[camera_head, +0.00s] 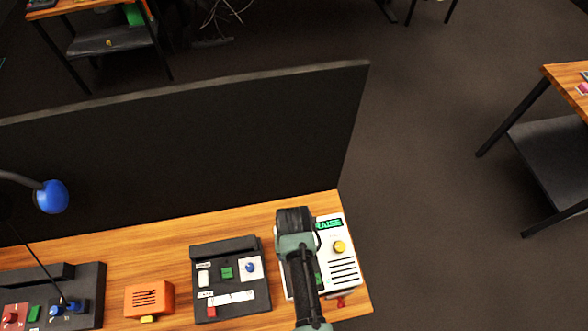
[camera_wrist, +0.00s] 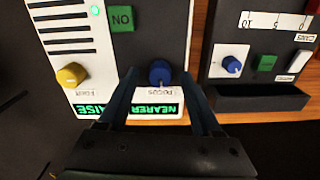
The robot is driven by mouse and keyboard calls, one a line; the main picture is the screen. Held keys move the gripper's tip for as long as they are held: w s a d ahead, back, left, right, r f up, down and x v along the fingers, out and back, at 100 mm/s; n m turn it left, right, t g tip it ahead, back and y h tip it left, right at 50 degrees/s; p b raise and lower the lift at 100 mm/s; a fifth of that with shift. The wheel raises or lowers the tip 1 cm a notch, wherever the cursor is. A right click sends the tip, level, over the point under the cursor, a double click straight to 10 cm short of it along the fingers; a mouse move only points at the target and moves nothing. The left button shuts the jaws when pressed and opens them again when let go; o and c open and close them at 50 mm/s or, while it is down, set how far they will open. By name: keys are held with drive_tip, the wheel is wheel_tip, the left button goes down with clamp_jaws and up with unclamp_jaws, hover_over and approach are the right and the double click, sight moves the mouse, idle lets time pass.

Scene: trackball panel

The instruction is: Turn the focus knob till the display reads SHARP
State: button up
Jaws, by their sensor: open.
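The blue focus knob (camera_wrist: 160,72) shows in the wrist view, above a label reading FOCUS. It stands between the two fingers of my open gripper (camera_wrist: 160,76); I cannot tell whether they touch it. A lit green display (camera_wrist: 154,109) next to it reads NEARER, upside down in this view. A second display (camera_wrist: 88,110) reads RAISE, and it also shows in the head view (camera_head: 328,225). In the head view my gripper (camera_head: 294,222) is over the white panel (camera_head: 350,288) and hides the focus knob.
A yellow knob (camera_wrist: 71,75) and a green ON button (camera_wrist: 121,18) share the panel. A dark control box (camera_head: 228,292) stands close to its left in the head view. An orange box (camera_head: 149,298) is further left. A black partition (camera_head: 200,150) rises behind the desk.

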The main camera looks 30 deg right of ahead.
wheel_tip(320, 180, up, 12)
drive_tip(key=b, duration=0.1)
drive_tip(key=shift+r, duration=0.25)
idle(0.5)
drive_tip(key=w+a+r+n+t, duration=0.1)
drive_tip(key=w+a+r+t, duration=0.1)
drive_tip(key=w+r+t, duration=0.5)
drive_tip(key=w+a+r+n+t+h, duration=0.1)
drive_tip(key=w+a+r, duration=0.35)
drive_tip(key=r, duration=0.75)
drive_tip(key=w+a+r+n+t, duration=0.1)
drive_tip(key=w+r+t, duration=0.4)
drive_tip(key=w+r, duration=0.3)
drive_tip(key=a+r+n+t+y, duration=0.1)
drive_tip(key=a+r+t, duration=0.3)
drive_tip(key=r, duration=0.9)
drive_tip(key=s+r+t+b, duration=0.3)
drive_tip(key=s+r+t, duration=0.2)
drive_tip(key=r, duration=0.5)
drive_tip(key=s+r+t+b, duration=0.3)
drive_tip(key=s+r+t, duration=0.2)
drive_tip(key=s+r, duration=0.4)
drive_tip(key=shift+r+b, duration=0.4)
drive_tip(key=shift+r, duration=0.1)
drive_tip(key=shift+d, duration=0.15)
